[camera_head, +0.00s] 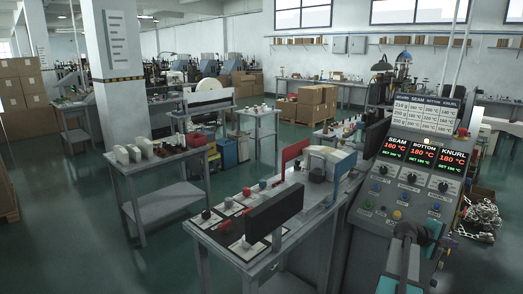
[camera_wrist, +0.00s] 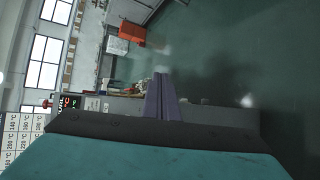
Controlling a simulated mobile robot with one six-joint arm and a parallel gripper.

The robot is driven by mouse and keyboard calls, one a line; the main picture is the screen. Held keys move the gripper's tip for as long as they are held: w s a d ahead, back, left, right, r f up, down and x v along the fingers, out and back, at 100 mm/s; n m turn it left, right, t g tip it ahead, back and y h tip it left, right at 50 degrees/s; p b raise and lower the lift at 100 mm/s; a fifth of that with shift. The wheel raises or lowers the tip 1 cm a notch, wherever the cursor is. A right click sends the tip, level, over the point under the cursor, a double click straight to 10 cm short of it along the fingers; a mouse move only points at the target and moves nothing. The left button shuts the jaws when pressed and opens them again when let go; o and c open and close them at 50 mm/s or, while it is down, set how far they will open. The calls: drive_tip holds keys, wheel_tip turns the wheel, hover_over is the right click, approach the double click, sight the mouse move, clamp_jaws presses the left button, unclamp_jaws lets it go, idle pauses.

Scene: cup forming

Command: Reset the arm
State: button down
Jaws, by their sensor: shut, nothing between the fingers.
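My arm shows at the bottom right of the head view, dark and teal, in front of the grey control panel (camera_head: 375,214). In the wrist view my gripper (camera_wrist: 161,78) has its two grey-purple fingers together, with nothing between them. They point out over the green floor and touch nothing that I can see. My arm hides part of the panel's lower front.
A workbench (camera_head: 222,247) with small knobs, a black screen and a red frame stands left of the panel. A side table (camera_head: 176,157) holds white items. Cardboard boxes (camera_head: 311,104) stand behind.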

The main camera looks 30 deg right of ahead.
drive_tip(key=w+a+f+t+y, duration=0.15)
drive_tip(key=w+a+f, duration=0.35)
drive_tip(key=a+f, duration=0.65)
drive_tip(key=w+a+f+y, duration=0.3)
drive_tip(key=w+a+f, duration=0.2)
drive_tip(key=a+f, duration=0.65)
drive_tip(key=w+a+f+t+y, duration=0.1)
drive_tip(key=w+a+f+y, duration=0.1)
drive_tip(key=w+a+f, duration=0.9)
drive_tip(key=s+a+f+g+y, duration=0.1)
drive_tip(key=s+a+f, duration=0.2)
drive_tip(key=a, duration=0.5)
drive_tip(key=s+a+f+y, duration=0.2)
drive_tip(key=s+a, duration=0.2)
drive_tip(key=a, duration=0.4)
drive_tip(key=s+a+f+g+y, duration=0.1)
drive_tip(key=s+a+f, duration=0.2)
drive_tip(key=a, duration=0.5)
drive_tip(key=s+a+f+g+y, duration=0.1)
drive_tip(key=s+a+f, duration=0.1)
drive_tip(key=s+a, duration=0.5)
drive_tip(key=s+a+f+g+y, duration=0.1)
drive_tip(key=s+a+f+g, duration=0.1)
drive_tip(key=s+a, duration=0.6)
drive_tip(key=a+f, duration=0.1)
drive_tip(key=a, duration=0.3)
drive_tip(key=shift+s+a+f, duration=0.2)
drive_tip(key=shift+s+a, duration=0.05)
drive_tip(key=shift+y, duration=0.25)
drive_tip(key=shift+d, duration=0.1)
